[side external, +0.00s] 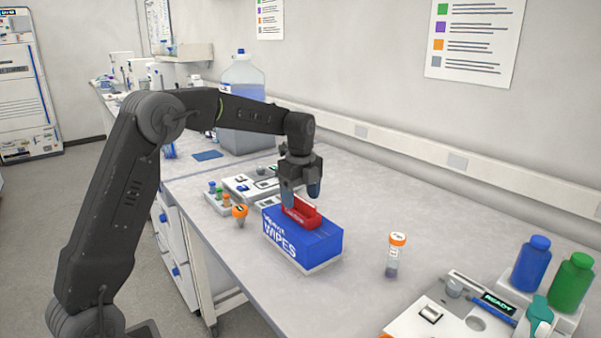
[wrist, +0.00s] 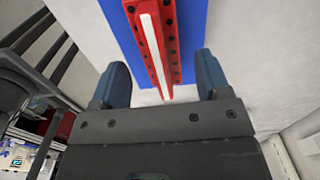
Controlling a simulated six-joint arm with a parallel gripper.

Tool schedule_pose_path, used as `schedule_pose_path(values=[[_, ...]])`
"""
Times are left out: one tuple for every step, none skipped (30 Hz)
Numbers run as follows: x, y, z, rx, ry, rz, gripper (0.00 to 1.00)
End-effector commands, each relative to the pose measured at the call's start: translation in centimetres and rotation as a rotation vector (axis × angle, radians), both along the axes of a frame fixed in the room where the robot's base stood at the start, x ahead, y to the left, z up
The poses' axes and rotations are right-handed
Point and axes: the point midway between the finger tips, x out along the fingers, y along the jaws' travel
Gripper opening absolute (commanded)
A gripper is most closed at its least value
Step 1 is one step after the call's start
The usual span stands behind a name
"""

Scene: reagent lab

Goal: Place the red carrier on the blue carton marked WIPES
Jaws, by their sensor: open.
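The red carrier (side external: 300,215) rests on top of the blue carton marked WIPES (side external: 302,244), which stands on the bench. In the wrist view the red carrier (wrist: 152,40) shows as a long bar with a white strip and dark holes, over the blue carton top (wrist: 195,18). My gripper (side external: 302,192) is just above the carrier, pointing down. In the wrist view its two blue fingers (wrist: 160,82) are wide apart, with the carrier lying between and beyond them, clear of both. Part of the carrier's back is hidden by the fingers in the side view.
An orange-capped tube (side external: 395,256) stands right of the carton. An orange-topped item (side external: 240,214) and a tray of small coloured caps (side external: 218,198) are on its left. A READY device (side external: 450,315) and blue (side external: 531,264) and green bottles (side external: 571,283) are at the right. A large jug (side external: 243,105) stands behind.

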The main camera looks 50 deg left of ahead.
Motion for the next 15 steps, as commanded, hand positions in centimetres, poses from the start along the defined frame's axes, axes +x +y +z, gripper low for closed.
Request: schedule_pose_path(values=[[0.1,0.0,1.3,0.002,-0.006,0.0,0.7],[0.0,0.0,2.0,0.002,-0.006,0.0,0.7],[0.1,0.0,2.8,0.001,-0.005,0.0,0.7],[0.1,0.0,3.5,0.002,-0.005,0.0,0.7],[0.0,0.0,4.1,0.001,-0.005,0.0,0.7],[0.0,0.0,4.9,0.001,-0.004,0.0,0.7],[0.1,0.0,5.4,0.001,-0.005,0.0,0.7],[0.0,0.0,5.9,0.001,-0.003,0.0,0.7],[0.0,0.0,6.6,0.001,-0.004,0.0,0.7],[0.0,0.0,7.0,0.001,-0.003,0.0,0.7],[0.0,0.0,7.3,0.001,-0.003,0.0,0.7],[0.0,0.0,7.7,0.001,-0.002,0.0,0.7],[0.0,0.0,8.0,0.001,-0.002,0.0,0.7],[0.0,0.0,8.2,0.001,-0.002,0.0,0.7],[0.0,-0.1,8.5,0.001,-0.002,0.003,0.7]])
